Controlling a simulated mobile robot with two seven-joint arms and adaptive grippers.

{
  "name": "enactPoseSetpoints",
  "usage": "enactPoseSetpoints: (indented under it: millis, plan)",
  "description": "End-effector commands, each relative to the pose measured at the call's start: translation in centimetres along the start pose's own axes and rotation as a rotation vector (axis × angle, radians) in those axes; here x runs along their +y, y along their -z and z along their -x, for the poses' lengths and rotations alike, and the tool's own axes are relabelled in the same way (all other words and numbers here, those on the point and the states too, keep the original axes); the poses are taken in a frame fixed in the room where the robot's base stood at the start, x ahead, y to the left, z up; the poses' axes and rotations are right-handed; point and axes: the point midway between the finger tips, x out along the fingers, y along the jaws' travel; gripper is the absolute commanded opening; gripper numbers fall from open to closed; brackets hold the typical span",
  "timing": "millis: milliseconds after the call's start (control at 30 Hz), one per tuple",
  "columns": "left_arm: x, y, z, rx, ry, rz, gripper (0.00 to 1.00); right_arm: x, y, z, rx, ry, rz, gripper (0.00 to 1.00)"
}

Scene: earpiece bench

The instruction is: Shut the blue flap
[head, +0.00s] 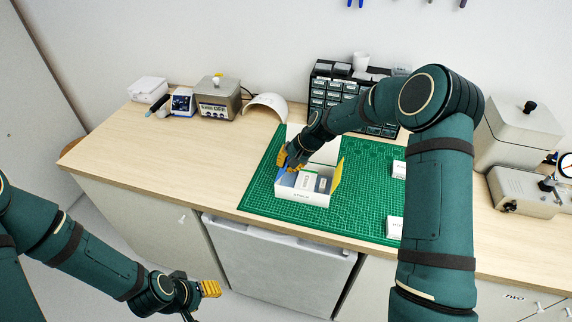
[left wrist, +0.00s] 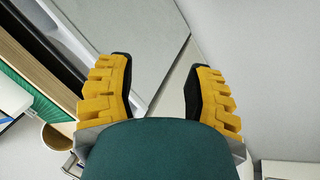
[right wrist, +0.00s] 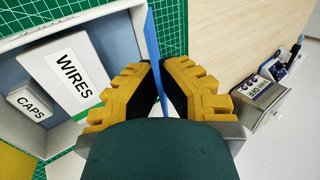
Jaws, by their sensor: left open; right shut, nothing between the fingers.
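In the right wrist view the blue flap (right wrist: 152,35) shows edge-on at the fingertips. My right gripper (right wrist: 161,80) is shut beside the flap; I cannot tell whether it touches. The yellow flap (head: 338,174) stands raised opposite. My left gripper (head: 212,289) is open and empty, low in front of the bench.
Small white boxes (head: 395,228) lie on the mat (head: 355,205) to the right. A drawer organizer (head: 325,92) stands at the back. A grey device (head: 219,98) and a white arch (head: 266,104) stand back left. The bench's left front (head: 190,160) is clear.

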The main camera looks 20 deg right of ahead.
Motion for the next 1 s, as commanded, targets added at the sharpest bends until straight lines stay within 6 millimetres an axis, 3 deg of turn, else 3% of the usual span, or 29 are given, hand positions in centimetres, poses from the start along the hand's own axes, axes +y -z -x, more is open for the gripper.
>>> enactPoseSetpoints:
  millis: [300,1000]
  plan:
    - [-1.7,-0.8,-4.7,-0.005,0.008,0.0,0.52,1.1,-0.1,-0.7,-0.003,0.123,-0.005,0.0]
    - [-4.7,-3.7,-12.8,-0.055,0.005,-0.018,0.52,2.1,-0.1,-1.0,-0.004,0.393,-0.002,0.0]
